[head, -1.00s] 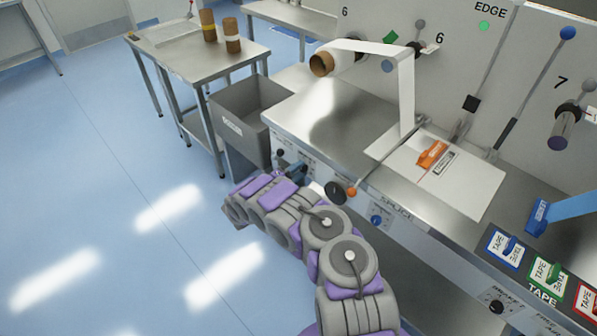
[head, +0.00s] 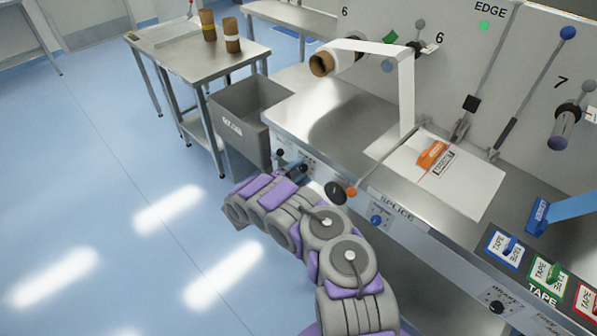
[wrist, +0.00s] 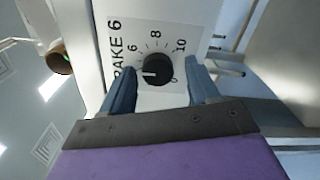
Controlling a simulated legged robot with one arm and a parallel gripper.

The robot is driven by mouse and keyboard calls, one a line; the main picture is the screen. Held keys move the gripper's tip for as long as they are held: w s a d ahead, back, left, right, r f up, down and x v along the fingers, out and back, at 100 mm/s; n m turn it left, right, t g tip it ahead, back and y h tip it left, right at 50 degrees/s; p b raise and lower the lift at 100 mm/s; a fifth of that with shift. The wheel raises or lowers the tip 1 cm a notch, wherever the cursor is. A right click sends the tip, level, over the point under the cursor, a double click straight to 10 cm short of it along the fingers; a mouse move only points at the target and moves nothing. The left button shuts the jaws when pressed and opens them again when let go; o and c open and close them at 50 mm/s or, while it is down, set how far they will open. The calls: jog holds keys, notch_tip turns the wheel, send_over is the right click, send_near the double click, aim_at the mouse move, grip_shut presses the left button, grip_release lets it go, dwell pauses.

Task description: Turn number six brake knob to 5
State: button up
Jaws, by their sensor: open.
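The number six brake knob (wrist: 158,69) is a round black dial on a white panel marked BRAKE 6, in the middle of the wrist view. Its white mark points left, below the printed 6; the numbers 8 and 10 also show. I cannot read the exact setting, as my left finger covers part of the scale. My gripper (wrist: 160,78) is open, with one blue-grey finger on each side of the knob. I cannot tell whether either finger touches it. In the head view my gripper (head: 297,169) is at the machine's front panel, and the knob is hidden there.
A grey bin (head: 243,140) stands left of the machine. A blue knob (head: 376,220) is farther right on the front. The floor at left is clear.

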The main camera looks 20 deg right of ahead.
jog(key=p+v, duration=0.3)
jog(key=v, duration=1.4)
jog(key=shift+a+p, duration=0.2)
jog(key=shift+p, duration=0.1)
jog(key=s+d+r+m+g+h, duration=0.1)
jog(key=s+d+r+m+g, duration=0.15)
jog(key=d+r, duration=0.45)
jog(key=s+d+r+m+g, duration=0.1)
jog(key=d+r+g, duration=0.35)
jog(key=r, duration=0.45)
jog(key=s+d+r+m+g+y, duration=0.2)
jog(key=s+d+r+g, duration=0.1)
jog(key=s+r, duration=0.4)
jog(key=s+d+r+m+g+y, duration=0.2)
jog(key=s+d+r, duration=0.1)
jog(key=s+r, duration=0.4)
jog(key=s+a+r+m+y, duration=0.1)
jog(key=s+a+r+y, duration=0.15)
jog(key=s, duration=0.35)
jog(key=s+a+r+m+y, duration=0.1)
jog(key=s+a+y, duration=0.15)
jog(key=s, duration=0.45)
jog(key=s+a+f+n+t+y, duration=0.1)
jog(key=s+a+t+y, duration=0.3)
jog(key=s+a+y, duration=0.5)
jog(key=s+a+n, duration=0.1)
jog(key=s+a, duration=0.4)
jog(key=a, duration=0.1)
jog(key=shift+a, duration=0.25)
